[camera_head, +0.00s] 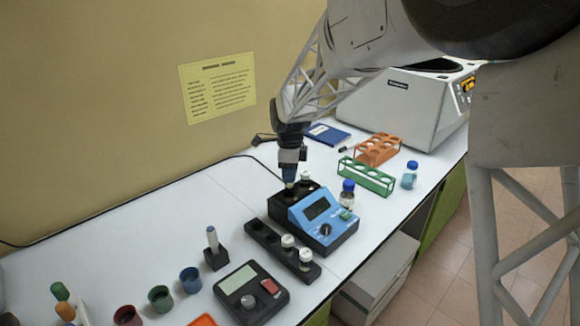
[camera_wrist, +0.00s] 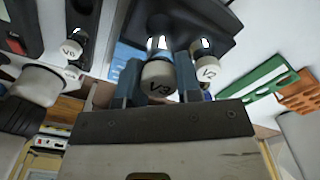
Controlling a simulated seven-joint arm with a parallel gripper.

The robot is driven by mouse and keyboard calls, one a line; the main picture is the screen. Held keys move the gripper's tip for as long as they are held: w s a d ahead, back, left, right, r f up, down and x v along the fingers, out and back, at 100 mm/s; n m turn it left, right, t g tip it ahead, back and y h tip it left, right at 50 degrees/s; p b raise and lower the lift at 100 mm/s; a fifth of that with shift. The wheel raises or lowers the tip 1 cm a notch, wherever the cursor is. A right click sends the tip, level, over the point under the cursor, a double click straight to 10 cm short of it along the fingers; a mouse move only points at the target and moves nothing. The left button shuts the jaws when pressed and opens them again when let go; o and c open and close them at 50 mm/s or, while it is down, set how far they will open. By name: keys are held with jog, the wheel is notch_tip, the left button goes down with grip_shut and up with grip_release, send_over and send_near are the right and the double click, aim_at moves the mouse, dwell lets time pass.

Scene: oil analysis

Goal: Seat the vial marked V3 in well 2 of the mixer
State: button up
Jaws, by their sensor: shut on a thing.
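The vial marked V3 (camera_wrist: 158,84) has a white cap and sits between the two fingers of my gripper (camera_wrist: 157,82), which is shut on it. In the head view my gripper (camera_head: 289,180) points down over the black well block at the back of the blue mixer (camera_head: 318,212). The fingers hide most of V3 there, and I cannot tell whether its base is inside a well or just above one. A vial marked V2 (camera_wrist: 207,69) stands beside V3; a white-capped vial (camera_head: 305,178) shows right of my gripper in the head view.
A black rack (camera_head: 262,232) in front of the mixer holds white-capped vials, and one marked V6 (camera_wrist: 73,47) shows in the wrist view. A blue-capped bottle (camera_head: 347,192) stands close right of the mixer. Green (camera_head: 366,176) and orange (camera_head: 378,148) racks stand behind it.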

jog(key=shift+f, duration=0.9)
jog(key=shift+f, duration=1.3)
dwell(2.0)
jog(key=o, duration=1.3)
jog(key=shift+r, duration=0.2)
jog(key=shift+r, duration=3.35)
